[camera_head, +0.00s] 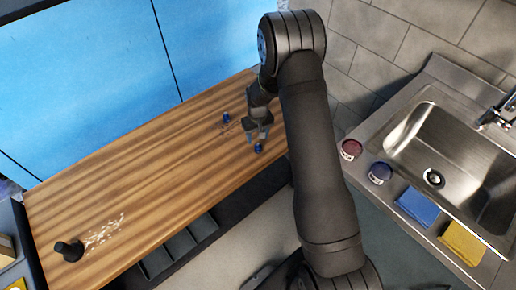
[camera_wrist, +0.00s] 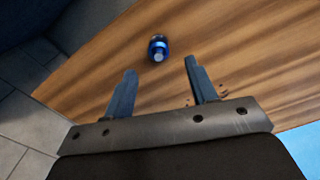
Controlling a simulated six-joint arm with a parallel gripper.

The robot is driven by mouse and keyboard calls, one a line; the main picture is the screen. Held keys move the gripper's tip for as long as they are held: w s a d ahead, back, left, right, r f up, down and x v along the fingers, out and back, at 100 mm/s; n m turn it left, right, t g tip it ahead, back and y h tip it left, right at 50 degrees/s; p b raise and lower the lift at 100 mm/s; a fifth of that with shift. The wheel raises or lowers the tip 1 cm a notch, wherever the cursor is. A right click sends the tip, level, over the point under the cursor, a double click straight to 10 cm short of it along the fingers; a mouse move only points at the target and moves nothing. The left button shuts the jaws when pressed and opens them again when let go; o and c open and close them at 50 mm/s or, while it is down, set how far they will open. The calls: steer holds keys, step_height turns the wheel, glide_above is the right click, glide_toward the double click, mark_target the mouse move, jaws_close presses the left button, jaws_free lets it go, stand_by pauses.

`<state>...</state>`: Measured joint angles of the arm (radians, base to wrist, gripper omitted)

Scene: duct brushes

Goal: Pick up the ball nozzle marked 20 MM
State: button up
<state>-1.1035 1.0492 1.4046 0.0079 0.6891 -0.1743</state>
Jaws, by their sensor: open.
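Two small blue nozzle-like pieces are on the wooden worktop in the head view. One nozzle (camera_head: 258,148) is at the front right, just below my gripper's fingers; the other nozzle (camera_head: 226,118) is farther back and left. My gripper (camera_head: 258,137) is open over the right end of the worktop. In the wrist view, a blue nozzle with a pale end (camera_wrist: 158,48) lies just beyond and between the open fingertips of my gripper (camera_wrist: 160,66), apparently untouched. I cannot read a size marking on either piece.
The wooden worktop (camera_head: 140,165) is mostly clear. A black knobbed object (camera_head: 68,250) stands near its left end, beside pale crumbs (camera_head: 105,230). Dark specks lie near the rear nozzle.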

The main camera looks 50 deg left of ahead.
mark_target(258, 145)
steer(key=shift+d+f, duration=0.15)
steer(key=shift+f, duration=2.65)
steer(key=c, duration=1.1)
steer(key=shift+r, duration=0.1)
